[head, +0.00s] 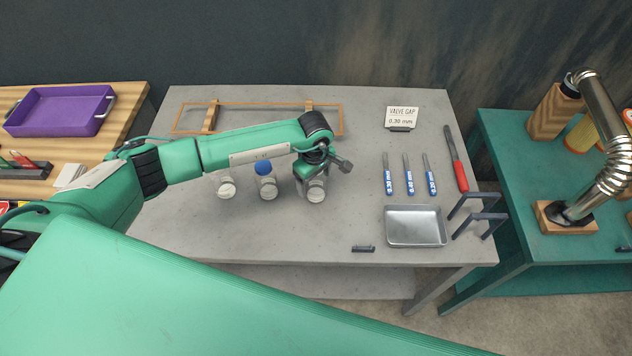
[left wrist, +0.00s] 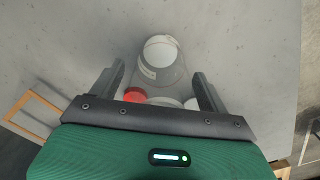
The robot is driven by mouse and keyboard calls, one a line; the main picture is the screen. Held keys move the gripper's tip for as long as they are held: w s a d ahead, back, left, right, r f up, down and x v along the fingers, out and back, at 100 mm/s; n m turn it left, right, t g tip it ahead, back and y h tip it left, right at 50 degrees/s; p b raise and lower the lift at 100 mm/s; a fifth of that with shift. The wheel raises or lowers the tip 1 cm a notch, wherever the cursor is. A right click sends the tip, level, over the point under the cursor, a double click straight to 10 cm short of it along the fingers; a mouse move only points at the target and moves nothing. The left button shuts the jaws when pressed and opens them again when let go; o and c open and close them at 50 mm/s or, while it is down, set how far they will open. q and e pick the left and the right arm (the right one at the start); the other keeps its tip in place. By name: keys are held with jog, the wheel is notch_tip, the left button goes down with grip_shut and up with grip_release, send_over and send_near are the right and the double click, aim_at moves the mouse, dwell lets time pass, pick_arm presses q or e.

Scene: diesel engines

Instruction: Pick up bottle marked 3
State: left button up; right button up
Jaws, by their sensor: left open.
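Three clear bottles stand in a row on the grey table: a left one (head: 226,189), a middle one with a blue cap (head: 266,187) and a right one (head: 316,192). I cannot read a number on any of them. My left gripper (head: 326,164) is over the right bottle and hides its top. In the left wrist view, my open left gripper (left wrist: 158,73) has a finger on either side of a clear bottle (left wrist: 165,76). I cannot tell whether the fingers touch it. A red cap (left wrist: 134,95) shows near the left finger. My right gripper is not in view.
A wooden frame (head: 270,104) lies behind the bottles. To the right are blue-handled feeler gauges (head: 408,176), a metal tray (head: 415,226), dark handles (head: 478,213), a red-handled tool (head: 460,170) and a valve gap sign (head: 402,115). The table front is mostly clear.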

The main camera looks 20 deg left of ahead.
pick_arm(q)
jog(key=c, duration=1.1)
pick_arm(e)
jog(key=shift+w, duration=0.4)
pick_arm(q)
jog(key=shift+r, duration=0.1)
